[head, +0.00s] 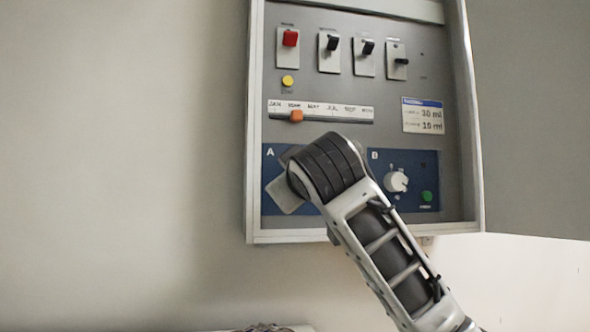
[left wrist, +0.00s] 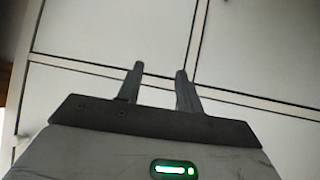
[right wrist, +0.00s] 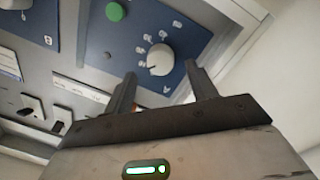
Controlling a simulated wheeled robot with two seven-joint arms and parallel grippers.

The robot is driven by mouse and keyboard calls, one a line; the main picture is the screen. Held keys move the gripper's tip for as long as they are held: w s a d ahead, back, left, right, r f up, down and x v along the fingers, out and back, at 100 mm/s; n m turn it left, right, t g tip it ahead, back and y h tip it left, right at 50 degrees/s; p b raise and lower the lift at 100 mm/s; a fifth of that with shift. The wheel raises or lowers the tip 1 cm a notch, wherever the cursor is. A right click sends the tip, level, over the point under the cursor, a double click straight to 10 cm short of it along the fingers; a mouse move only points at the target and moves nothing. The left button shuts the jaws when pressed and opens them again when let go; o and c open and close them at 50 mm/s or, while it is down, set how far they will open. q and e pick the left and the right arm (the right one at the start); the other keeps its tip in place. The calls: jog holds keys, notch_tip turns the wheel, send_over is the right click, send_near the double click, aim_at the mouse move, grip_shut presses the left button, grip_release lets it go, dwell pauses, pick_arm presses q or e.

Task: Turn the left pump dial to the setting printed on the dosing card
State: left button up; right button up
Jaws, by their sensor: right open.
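The dosing card (head: 423,116) is at the panel's right side. It reads 30 ml above 10 ml; its smaller words are too blurred to read. In the head view my right arm hides the dial of blue panel A (head: 268,200). In the right wrist view this round white dial (right wrist: 160,59) shows, a dark mark at its lower left; its printed numbers are illegible. My right gripper (right wrist: 160,88) is open and empty, its fingertips just short of the dial, apparently not touching. My left gripper (left wrist: 156,75) is open and empty, facing pale cabinet fronts, outside the head view.
Blue panel B has a white dial (head: 396,182) and a green button (head: 427,196). Above are a red switch (head: 290,38), several dark-levered switches, a yellow button (head: 287,81) and an orange slider (head: 296,116). An open cabinet door (head: 535,120) stands at the right.

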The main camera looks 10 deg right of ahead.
jog(key=shift+w+d+p, duration=0.1)
jog(key=shift+w+p, duration=0.25)
jog(key=shift+w, duration=1.1)
jog(key=c, duration=1)
